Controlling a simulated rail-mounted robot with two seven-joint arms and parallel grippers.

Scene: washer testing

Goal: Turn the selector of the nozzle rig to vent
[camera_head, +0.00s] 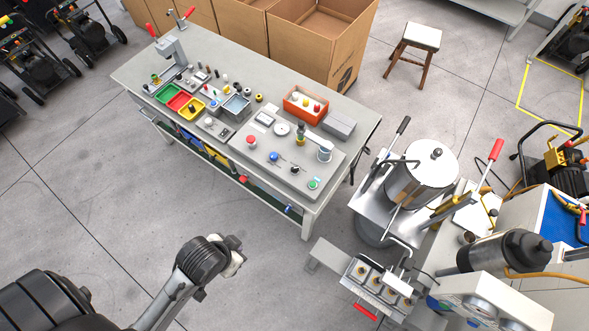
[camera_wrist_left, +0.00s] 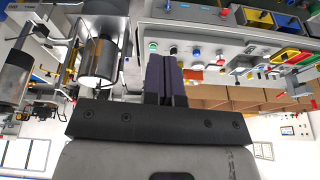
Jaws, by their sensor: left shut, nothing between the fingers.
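The grey panel (camera_head: 262,160) at the front right of the bench carries a red button (camera_head: 251,140), a blue knob (camera_head: 274,156), a dark knob (camera_head: 294,169) and a green button (camera_head: 313,183). I cannot tell which knob is the nozzle rig's selector, or read its setting. A small nozzle-like fitting (camera_head: 300,133) stands behind them. My left gripper (camera_head: 238,258) is shut and empty, in front of the bench and apart from it. In the left wrist view its dark fingers (camera_wrist_left: 166,78) are together, with the blue knob (camera_wrist_left: 196,53) and green button (camera_wrist_left: 152,46) beyond. My right gripper is not in view.
The bench (camera_head: 215,55) also holds coloured bins (camera_head: 179,101), an orange tray (camera_head: 305,105) and a grey box (camera_head: 339,125). A machine with a steel pot (camera_head: 422,178) stands to the right. The floor between my left arm and the bench is clear.

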